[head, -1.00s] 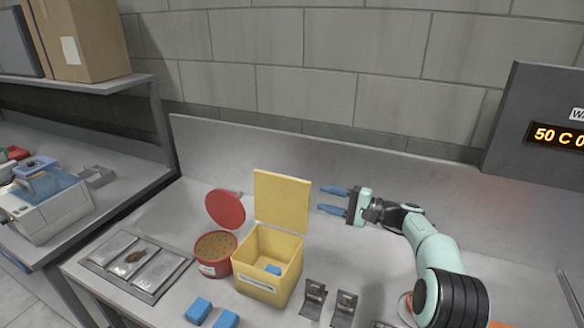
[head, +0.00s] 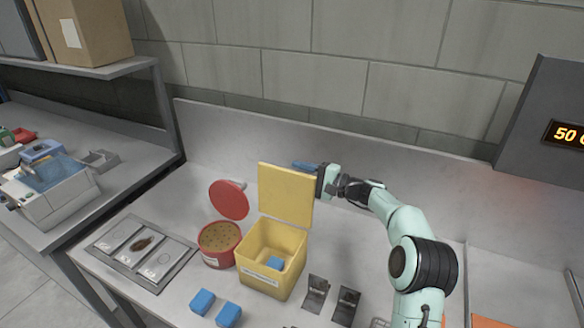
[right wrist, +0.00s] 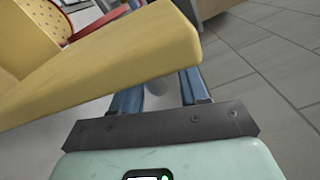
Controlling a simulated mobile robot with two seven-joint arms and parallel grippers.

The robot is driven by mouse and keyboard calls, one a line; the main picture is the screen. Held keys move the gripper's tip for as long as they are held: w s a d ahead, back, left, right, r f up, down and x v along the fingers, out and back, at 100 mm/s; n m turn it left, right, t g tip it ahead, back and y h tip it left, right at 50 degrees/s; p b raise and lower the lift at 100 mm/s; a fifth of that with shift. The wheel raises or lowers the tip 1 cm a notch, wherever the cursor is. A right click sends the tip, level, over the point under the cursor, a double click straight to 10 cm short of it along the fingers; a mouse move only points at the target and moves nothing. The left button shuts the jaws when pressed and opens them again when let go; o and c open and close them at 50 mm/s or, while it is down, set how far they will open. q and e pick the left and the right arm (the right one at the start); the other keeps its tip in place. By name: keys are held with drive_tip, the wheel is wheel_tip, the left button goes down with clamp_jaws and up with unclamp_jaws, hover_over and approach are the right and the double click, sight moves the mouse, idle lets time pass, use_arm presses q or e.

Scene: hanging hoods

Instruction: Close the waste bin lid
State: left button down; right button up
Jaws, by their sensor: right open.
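The yellow waste bin (head: 268,282) stands on the grey bench with a blue block (head: 275,263) inside. Its yellow lid (head: 286,194) stands upright, open, at the bin's back edge. My right gripper (head: 303,166) is open at the lid's top right, its blue fingers partly hidden behind the lid. In the right wrist view the lid (right wrist: 120,65) crosses close in front of the open fingers (right wrist: 160,92); I cannot tell whether they touch it. My left gripper is not in view.
A red round tub (head: 219,247) with its red lid (head: 229,199) raised stands left of the bin. Blue blocks (head: 202,301) lie in front. Dark metal brackets (head: 317,293) stand to the right. A steel tray (head: 140,250) lies at the left.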

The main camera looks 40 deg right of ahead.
drive_tip(key=shift+p+x, duration=0.3)
drive_tip(key=shift+x, duration=1.1)
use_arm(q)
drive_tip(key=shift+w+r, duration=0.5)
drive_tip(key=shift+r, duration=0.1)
